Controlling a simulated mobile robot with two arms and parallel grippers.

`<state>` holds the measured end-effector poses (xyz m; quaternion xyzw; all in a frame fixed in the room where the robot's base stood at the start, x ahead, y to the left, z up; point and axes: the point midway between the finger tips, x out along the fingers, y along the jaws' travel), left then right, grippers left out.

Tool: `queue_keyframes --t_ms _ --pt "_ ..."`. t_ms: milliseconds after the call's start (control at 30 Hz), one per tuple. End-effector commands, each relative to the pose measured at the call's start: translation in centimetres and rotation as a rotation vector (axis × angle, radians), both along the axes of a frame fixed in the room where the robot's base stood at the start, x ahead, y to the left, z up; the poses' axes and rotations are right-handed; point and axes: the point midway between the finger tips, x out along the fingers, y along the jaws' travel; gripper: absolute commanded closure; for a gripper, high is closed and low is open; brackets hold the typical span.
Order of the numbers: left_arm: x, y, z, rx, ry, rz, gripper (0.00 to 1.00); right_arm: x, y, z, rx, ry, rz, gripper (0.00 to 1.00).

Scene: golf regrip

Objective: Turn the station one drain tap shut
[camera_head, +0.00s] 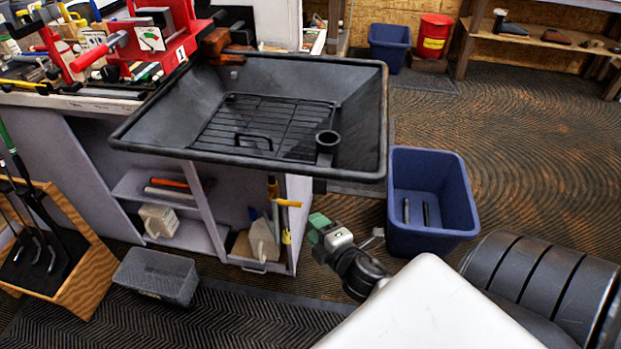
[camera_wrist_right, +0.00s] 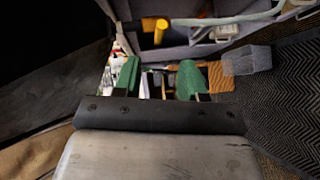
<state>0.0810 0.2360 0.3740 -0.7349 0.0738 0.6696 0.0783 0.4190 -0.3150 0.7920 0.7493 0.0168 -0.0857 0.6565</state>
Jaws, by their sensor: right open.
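The station one drain tap shows as a yellow lever (camera_head: 288,203) below the black tray (camera_head: 150,135), at the open shelf cabinet. The lever points out to the right in the head view. It also shows as a yellow handle (camera_wrist_right: 158,30) at the top of the right wrist view, beyond the fingertips. My right gripper (camera_head: 317,228) has green fingertips and is below and right of the lever, apart from it. In the wrist view its fingers (camera_wrist_right: 159,82) are spread with nothing between them. The tap's body is mostly hidden. My left gripper is not in view.
A red vise (camera_head: 152,40) marked 1 stands behind the tray. A blue bin (camera_head: 432,180) holding two dark tubes is right of my gripper. A grey bin (camera_head: 157,276) and a wooden club rack (camera_head: 80,280) stand at left. The cabinet (camera_head: 90,150) has shelved items.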

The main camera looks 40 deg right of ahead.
Motion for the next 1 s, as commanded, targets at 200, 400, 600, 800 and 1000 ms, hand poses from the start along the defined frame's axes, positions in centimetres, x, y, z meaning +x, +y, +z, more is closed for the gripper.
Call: queue_keyframes --t_ms 200,400,600,800,1000 --pt "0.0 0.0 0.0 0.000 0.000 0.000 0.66 -0.1 0.0 0.0 0.000 0.000 0.000 0.59" --pt "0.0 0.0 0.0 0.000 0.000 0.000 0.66 -0.1 0.0 0.0 0.000 0.000 0.000 0.59" --pt "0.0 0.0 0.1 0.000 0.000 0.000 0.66 -0.1 0.0 -1.0 0.022 0.022 -0.006 0.59" --pt "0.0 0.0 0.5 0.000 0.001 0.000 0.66 -2.2 0.4 -10.7 0.237 0.229 -0.082 0.59" --pt "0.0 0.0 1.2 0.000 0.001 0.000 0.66 -9.2 2.6 -24.1 0.551 0.543 -0.264 0.59"
